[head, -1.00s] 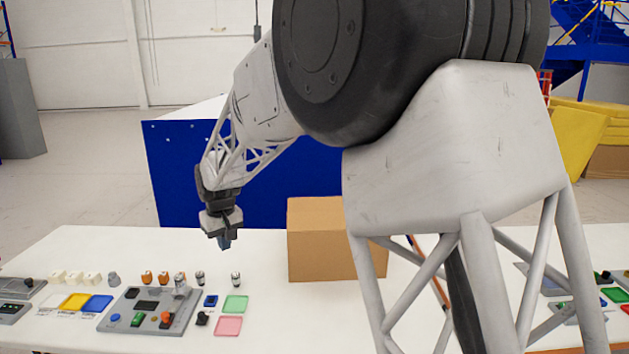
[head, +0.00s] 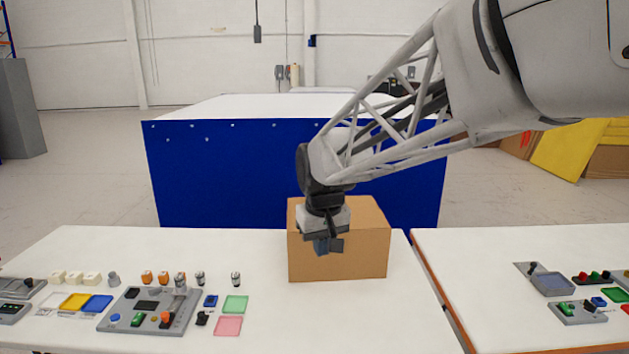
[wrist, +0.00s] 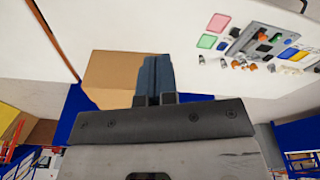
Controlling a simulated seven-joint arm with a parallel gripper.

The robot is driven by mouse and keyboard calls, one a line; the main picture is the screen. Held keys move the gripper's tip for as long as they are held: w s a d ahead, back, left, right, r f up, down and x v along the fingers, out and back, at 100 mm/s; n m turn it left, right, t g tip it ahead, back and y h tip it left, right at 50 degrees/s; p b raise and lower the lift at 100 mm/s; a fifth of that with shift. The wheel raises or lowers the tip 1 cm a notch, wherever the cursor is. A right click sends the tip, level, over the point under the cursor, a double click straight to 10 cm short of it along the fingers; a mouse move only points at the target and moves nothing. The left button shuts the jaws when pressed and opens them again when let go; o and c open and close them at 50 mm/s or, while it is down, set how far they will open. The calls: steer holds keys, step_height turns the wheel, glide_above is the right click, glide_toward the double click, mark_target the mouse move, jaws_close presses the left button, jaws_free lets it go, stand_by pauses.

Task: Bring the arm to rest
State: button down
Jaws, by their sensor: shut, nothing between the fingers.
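My gripper (head: 322,246) hangs from my arm in front of the cardboard box (head: 362,252) in the head view, with its fingers pointing down. The fingers are shut and empty. In the wrist view my gripper (wrist: 155,75) shows its blue fingers together, overlapping the cardboard box (wrist: 110,72) behind them. From these views I cannot tell how far the fingertips are from the box.
A grey panel (head: 120,325) with several small parts, a green tray (head: 236,304) and a pink tray (head: 229,326) lies at the left of the white table (head: 270,335). A second table (head: 470,270) stands at the right. A blue-sided bench (head: 220,175) stands behind.

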steer(key=s+d+f+m, duration=0.1)
steer(key=s+d, duration=0.4)
steer(key=s, duration=0.4)
steer(key=s+d+f+m, duration=0.1)
steer(key=s+d+m, duration=0.1)
steer(key=s+d, duration=0.4)
steer(key=s+d+f+m+t, duration=0.1)
steer(key=s+d+f, duration=0.1)
steer(key=s+d, duration=0.4)
steer(key=s, duration=0.5)
steer(key=shift+s+h, duration=0.3)
steer(key=shift+s, duration=0.05)
steer(key=shift+w, duration=0.15)
